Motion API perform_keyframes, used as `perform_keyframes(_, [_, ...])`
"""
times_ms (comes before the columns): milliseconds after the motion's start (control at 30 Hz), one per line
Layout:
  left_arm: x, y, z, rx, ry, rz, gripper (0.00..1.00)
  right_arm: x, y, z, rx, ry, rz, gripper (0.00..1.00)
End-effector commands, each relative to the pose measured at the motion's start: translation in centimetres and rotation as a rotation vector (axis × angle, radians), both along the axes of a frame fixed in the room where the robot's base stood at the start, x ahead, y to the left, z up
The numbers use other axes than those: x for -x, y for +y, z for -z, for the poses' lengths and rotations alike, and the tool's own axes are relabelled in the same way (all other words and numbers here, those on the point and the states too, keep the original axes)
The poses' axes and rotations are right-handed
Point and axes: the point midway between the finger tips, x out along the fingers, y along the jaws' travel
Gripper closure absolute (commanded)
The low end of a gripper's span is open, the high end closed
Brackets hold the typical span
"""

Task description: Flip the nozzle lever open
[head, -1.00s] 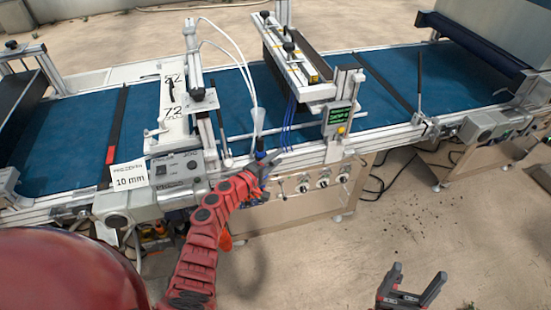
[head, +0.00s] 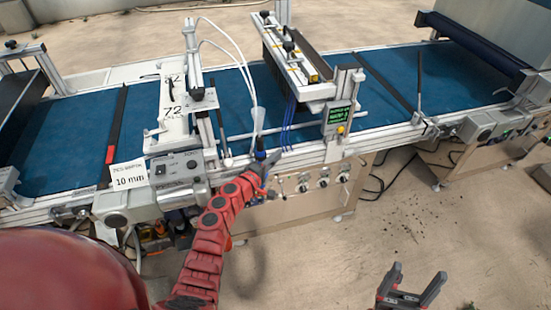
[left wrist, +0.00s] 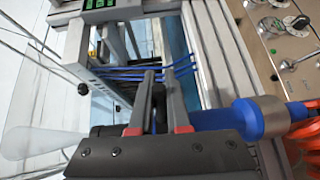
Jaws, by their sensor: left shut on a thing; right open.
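The nozzle is a slim tool with a translucent white cone (left wrist: 35,143) at one end and a blue body (left wrist: 260,117) at the other. In the head view the cone (head: 258,120) points up in front of the blue belt. My left gripper (head: 264,163) is shut around the nozzle's middle at the machine's front rail. Its two fingers (left wrist: 152,78) are close together in the left wrist view and cover part of the nozzle. I cannot make out the lever separately. My right gripper (head: 418,277) is open and empty, low at the right over the floor.
The blue belt (head: 385,85) runs behind a metal front rail. A green display (head: 338,118) and a panel with several knobs (head: 323,182) are right of my left gripper. A control box (head: 178,167) is on its left. An orange hose (left wrist: 300,125) leaves the nozzle.

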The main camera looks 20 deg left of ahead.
Motion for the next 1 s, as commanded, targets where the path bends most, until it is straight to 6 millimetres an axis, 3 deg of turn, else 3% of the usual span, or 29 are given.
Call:
perform_keyframes(233, [0.0,0.0,0.0,0.000,0.000,-0.006,1.00,0.0,0.0,0.0,0.000,0.000,0.000,0.22])
perform_keyframes(267, [0.0,0.0,0.0,0.000,0.000,-0.006,0.83,0.0,0.0,0.0,0.000,0.000,0.000,0.22])
perform_keyframes(433, [0.0,0.0,0.0,0.000,0.000,-0.006,0.54,0.0,0.0,0.0,0.000,0.000,0.000,0.22])
perform_keyframes(767, [0.2,0.1,0.0,0.000,0.000,-0.006,0.54,0.0,0.0,0.0,0.000,0.000,0.000,0.22])
perform_keyframes(1000, [3.1,1.0,-0.1,-0.003,0.001,-0.007,0.54,0.0,0.0,0.0,0.000,0.000,0.000,0.22])
